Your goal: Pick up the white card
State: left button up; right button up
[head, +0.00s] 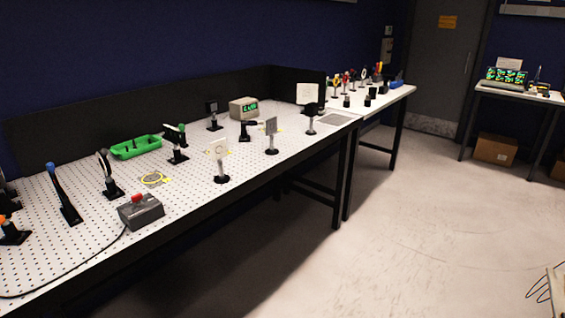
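A white square card (310,94) stands upright at the far end of the perforated white table (95,215), near the dark back panel. A dark round mount stands just in front of it and covers part of its lower edge. I cannot tell from this view which of the two is the card named. Neither of my grippers is in view.
Several posts and mounts stand on the table, with a green tray (136,147), a grey box with a red switch (141,211) and a small display box (243,108). A second table (395,96) adjoins behind.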

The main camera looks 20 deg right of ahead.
aim_at(218, 149)
jog(key=z, duration=0.15)
jog(key=i+l+u, duration=0.2)
jog(key=u, duration=0.15)
jog(key=i+l+u, duration=0.15)
jog(key=u, duration=0.15)
jog(key=i+l+u, duration=0.1)
jog(key=l+u, duration=0.25)
